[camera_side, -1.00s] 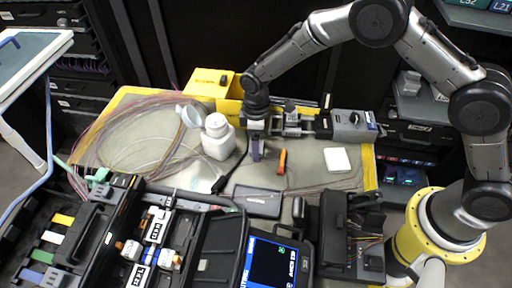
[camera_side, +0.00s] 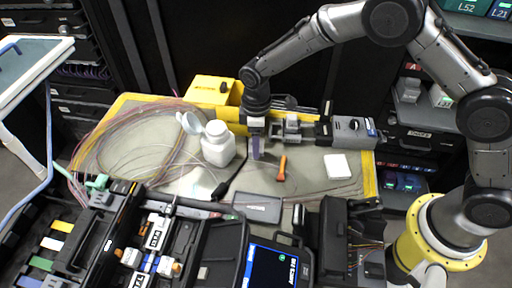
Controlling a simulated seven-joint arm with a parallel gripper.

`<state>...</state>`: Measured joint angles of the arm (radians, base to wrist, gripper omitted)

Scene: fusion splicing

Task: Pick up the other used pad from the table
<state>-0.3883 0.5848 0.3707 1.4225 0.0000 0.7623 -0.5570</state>
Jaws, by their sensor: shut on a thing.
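My gripper (camera_side: 256,153) points straight down over the mat, right of the white bottle and left of the orange-handled tool. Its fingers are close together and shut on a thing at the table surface. The held used pad is too small and too hidden by the fingers to make out. A white square pad (camera_side: 337,166) lies flat on the right part of the mat, apart from my gripper.
The white bottle (camera_side: 218,150) stands close left of my gripper, its lid open. An orange-handled tool (camera_side: 282,168) lies close right. A grey metal device (camera_side: 293,127) is behind. A dark tray (camera_side: 258,207) and the splicer (camera_side: 270,268) are in front; loose fibre coils (camera_side: 135,135) lie left.

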